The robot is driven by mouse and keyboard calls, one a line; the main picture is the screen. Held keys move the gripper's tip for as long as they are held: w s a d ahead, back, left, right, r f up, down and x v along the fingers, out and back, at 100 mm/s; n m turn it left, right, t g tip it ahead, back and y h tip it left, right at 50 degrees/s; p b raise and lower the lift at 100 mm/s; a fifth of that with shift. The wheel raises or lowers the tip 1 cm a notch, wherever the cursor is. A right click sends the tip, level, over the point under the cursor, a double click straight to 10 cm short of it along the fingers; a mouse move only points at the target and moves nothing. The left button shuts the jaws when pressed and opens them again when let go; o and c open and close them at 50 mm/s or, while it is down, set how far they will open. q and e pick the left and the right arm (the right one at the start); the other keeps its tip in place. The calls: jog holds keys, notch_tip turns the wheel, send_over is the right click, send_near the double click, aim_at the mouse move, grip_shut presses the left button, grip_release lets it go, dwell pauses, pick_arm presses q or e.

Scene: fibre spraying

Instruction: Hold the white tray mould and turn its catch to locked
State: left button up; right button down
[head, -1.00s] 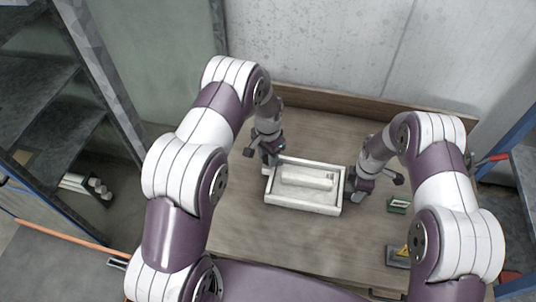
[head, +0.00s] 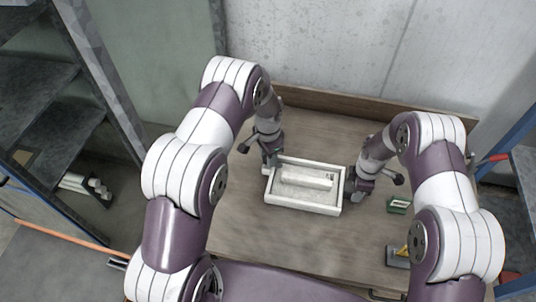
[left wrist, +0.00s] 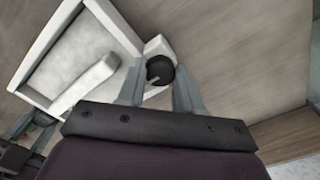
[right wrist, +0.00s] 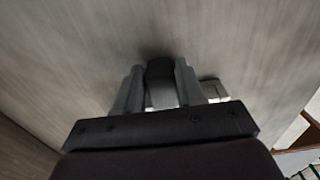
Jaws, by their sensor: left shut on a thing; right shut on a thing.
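The white tray mould (head: 300,207) lies flat on the wooden table, a shallow rectangular frame with a raised bar inside. Its corner also fills the upper left of the left wrist view (left wrist: 112,28). The catch is a round dark knob (left wrist: 160,70) on a white block at the mould's corner, with a pale mark on its face. My left gripper (head: 270,163) is shut on this knob, a finger on either side. My right gripper (head: 350,190) is at the mould's right side, shut on a dark grip piece (right wrist: 160,69). Most of the mould is hidden in the right wrist view.
A small green box (head: 399,205) and a grey item with a yellow label (head: 398,256) lie on the table to the right. A raised wooden board edges the table's back. The table (head: 290,245) in front of the mould is clear. Shelves (head: 45,110) stand at left.

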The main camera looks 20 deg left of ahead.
pick_arm(q)
jog(key=o, duration=1.1)
jog(key=shift+c, duration=0.2)
notch_tip(320, 180, up, 12)
pick_arm(e)
jog(key=c, duration=0.6)
grip_release()
jog(key=shift+r, duration=0.1)
